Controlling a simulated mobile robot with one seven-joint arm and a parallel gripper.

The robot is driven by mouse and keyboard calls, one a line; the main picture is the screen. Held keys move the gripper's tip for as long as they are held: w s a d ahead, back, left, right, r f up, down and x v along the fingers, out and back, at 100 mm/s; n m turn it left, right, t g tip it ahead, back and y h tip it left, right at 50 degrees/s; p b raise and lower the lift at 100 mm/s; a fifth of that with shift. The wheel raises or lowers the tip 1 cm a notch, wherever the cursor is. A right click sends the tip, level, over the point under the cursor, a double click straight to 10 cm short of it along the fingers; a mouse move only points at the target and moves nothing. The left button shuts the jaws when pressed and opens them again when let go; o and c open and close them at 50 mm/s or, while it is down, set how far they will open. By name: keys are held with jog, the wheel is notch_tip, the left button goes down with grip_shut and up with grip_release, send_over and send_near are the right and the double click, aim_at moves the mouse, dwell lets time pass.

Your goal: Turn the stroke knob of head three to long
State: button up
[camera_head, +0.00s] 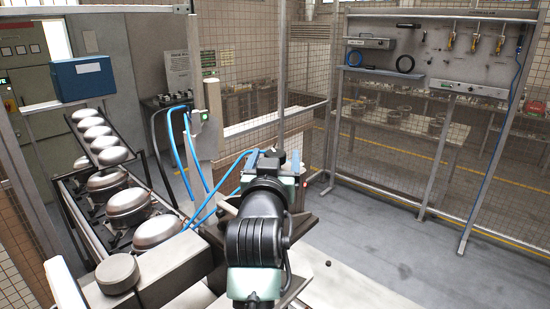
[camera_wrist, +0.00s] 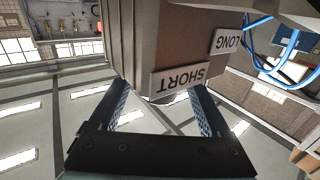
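In the wrist view, a grey-brown block (camera_wrist: 160,45) carries a SHORT label (camera_wrist: 180,80) and a LONG label (camera_wrist: 226,40), with LONG to the right of SHORT. The lettering is upside down. The two fingers of my gripper (camera_wrist: 160,97) are spread apart, with bluish patterned pads, near the SHORT label. I cannot make out the stroke knob clearly, nor whether anything touches the fingers. No head number is legible. In the head view my gripper (camera_head: 272,162) is beyond my dark wrist, which hides much of what lies around it.
Blue hoses (camera_wrist: 285,35) run close to the block's right side in the wrist view. In the head view, a rack of silver domed compressors (camera_head: 125,200) stands at the left. A mesh fence (camera_head: 400,140) closes the back. Grey floor (camera_head: 400,240) is clear at the right.

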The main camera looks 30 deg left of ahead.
jog(key=shift+s+d+f+b, duration=0.1)
jog(key=shift+s+d+b, duration=0.15)
jog(key=shift+s+b, duration=0.15)
jog(key=b+v, duration=0.5)
jog(key=v, duration=0.7)
